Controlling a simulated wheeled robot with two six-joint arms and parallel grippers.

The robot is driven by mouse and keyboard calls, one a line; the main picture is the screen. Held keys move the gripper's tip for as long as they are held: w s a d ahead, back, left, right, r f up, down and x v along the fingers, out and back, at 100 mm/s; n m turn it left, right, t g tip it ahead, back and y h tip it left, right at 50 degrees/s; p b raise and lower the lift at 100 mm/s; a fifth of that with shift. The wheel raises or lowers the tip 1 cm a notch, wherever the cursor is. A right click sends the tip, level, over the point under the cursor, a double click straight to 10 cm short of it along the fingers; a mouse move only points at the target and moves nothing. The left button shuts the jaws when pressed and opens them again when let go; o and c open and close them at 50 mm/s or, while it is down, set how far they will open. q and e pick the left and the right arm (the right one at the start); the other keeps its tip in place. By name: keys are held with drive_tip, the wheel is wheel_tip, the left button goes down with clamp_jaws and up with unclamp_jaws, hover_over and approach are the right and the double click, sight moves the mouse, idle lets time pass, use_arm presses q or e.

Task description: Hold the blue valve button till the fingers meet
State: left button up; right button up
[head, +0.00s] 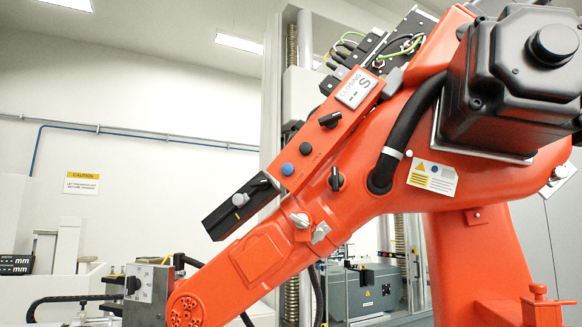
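The blue valve button (287,169) is a small round blue cap on a slanted orange panel (318,142). The panel lies along a large orange machine arm (375,170). Black knobs (330,119) and a smaller dark button (305,149) sit near the blue button on the panel. A grey label plate (356,88) reading "CLOSING" and "S" is at the panel's upper end. Nothing is seen touching the blue button. Neither of my grippers can be made out in the head view. No fingers closing on each other can be made out.
A black block (238,207) juts out at the panel's lower left end. A light plate with a black knob (147,290) stands at lower left. A black motor housing (525,75) is at upper right. A grey cabinet (365,290) stands behind. Open space lies left of the arm.

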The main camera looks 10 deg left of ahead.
idle(0.4)
use_arm(q)
clamp_jaws()
idle(1.5)
